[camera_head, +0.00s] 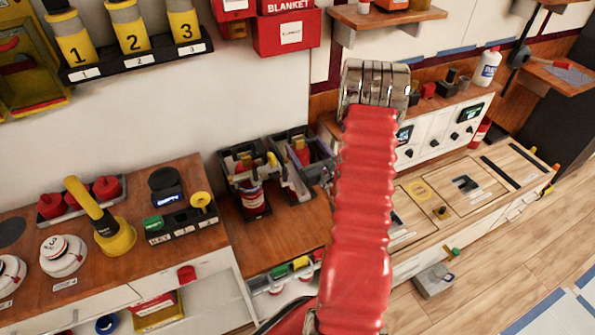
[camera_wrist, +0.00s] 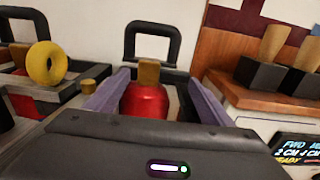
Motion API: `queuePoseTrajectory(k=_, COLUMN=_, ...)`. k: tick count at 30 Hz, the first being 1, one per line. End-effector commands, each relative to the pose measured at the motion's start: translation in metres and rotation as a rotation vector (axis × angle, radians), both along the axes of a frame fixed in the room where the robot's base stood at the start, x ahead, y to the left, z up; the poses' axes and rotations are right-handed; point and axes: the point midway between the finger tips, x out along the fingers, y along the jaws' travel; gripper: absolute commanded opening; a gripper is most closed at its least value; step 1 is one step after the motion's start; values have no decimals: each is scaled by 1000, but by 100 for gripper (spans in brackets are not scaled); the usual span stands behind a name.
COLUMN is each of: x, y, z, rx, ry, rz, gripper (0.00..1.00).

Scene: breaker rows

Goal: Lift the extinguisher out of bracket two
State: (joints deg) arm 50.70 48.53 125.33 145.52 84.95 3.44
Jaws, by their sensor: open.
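In the wrist view, a red extinguisher (camera_wrist: 146,99) with a brass-coloured top stands upright in a dark bracket with a black loop (camera_wrist: 148,28) behind it. My gripper (camera_wrist: 155,88) is open, with one grey-purple finger on each side of the red body. I cannot tell whether the fingers touch it. The lower body is hidden by the gripper's housing. In the head view this extinguisher (camera_head: 301,153) shows left of my red arm, in the right of two dark brackets. Another extinguisher (camera_head: 252,198) stands in the left bracket. No bracket number is readable.
Right of my arm is a white control panel (camera_head: 440,135) with knobs. A wooden counter (camera_head: 120,270) with buttons and a yellow lever lies at left. Numbered yellow canisters (camera_head: 130,38) hang above.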

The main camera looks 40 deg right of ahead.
Motion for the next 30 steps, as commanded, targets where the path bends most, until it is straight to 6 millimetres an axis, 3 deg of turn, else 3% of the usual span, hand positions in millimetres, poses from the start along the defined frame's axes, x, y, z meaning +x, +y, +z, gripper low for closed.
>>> queuePoseTrajectory(k=6, x=15, y=-4, z=0, rx=1, ry=0, rz=-1, gripper=75)
queuePoseTrajectory(k=21, x=15, y=-4, z=0, rx=1, ry=0, rz=-1, gripper=75)
queuePoseTrajectory(k=30, x=15, y=-5, z=0, rx=0, ry=1, rz=-1, gripper=55)
